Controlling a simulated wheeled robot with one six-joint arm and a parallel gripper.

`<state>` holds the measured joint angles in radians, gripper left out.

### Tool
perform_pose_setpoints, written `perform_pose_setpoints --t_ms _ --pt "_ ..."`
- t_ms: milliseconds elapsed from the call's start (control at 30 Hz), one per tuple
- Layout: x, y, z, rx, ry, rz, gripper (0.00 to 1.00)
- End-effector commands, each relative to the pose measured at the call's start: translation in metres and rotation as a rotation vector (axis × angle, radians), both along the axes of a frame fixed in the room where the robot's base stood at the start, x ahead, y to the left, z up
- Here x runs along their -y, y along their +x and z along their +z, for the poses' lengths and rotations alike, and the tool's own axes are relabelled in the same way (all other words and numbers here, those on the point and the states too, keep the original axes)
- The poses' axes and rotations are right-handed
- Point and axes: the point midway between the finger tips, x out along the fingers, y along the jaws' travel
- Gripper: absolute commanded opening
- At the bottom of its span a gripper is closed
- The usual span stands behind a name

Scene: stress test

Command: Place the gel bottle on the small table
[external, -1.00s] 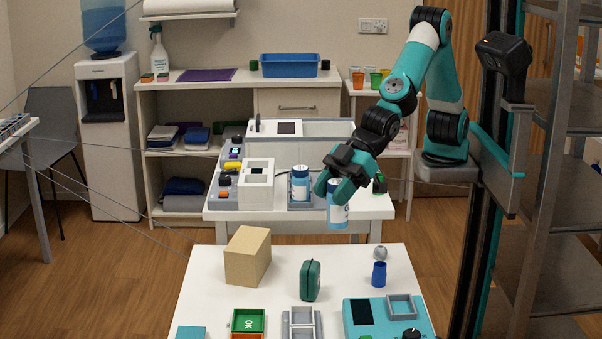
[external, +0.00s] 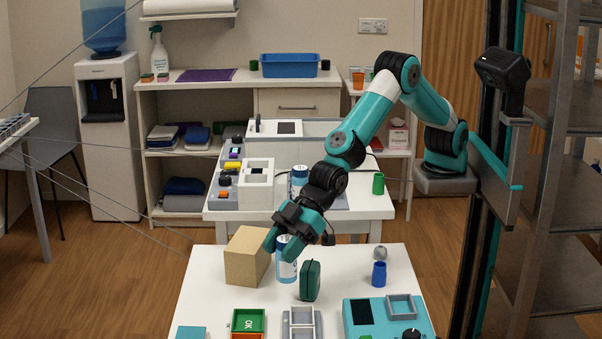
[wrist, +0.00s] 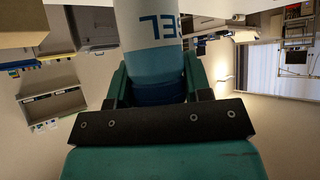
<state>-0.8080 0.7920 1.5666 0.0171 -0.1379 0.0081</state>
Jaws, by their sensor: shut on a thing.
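My gripper (external: 283,240) is shut on the gel bottle (external: 287,268), a blue and white bottle with lettering. It holds the bottle upright by its upper part, over the near white table (external: 210,283), between a cardboard box and a dark green case. I cannot tell whether the base touches the tabletop. In the wrist view the bottle (wrist: 150,55) sits between the two fingers of my gripper (wrist: 158,88), its lettering upside down.
The cardboard box (external: 247,258) is close on the left, the green case (external: 310,281) close on the right. A similar bottle (external: 299,176) stands on the table behind.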

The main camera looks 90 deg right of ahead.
Motion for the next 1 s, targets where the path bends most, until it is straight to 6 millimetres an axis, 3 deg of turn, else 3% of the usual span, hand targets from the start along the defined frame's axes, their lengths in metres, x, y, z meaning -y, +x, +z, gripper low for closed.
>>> perform_pose_setpoints --t_ms 267,500,867,900,1000 --pt "0.000 0.000 -0.025 0.001 0.001 0.000 0.15" --pt "0.000 0.000 -0.060 0.000 0.000 0.000 0.15" --pt "0.000 0.000 -0.066 0.001 0.001 0.000 0.15" --pt "0.000 0.000 -0.066 0.001 0.001 0.000 0.47" --pt "0.000 0.000 -0.065 0.001 0.001 0.000 0.70"
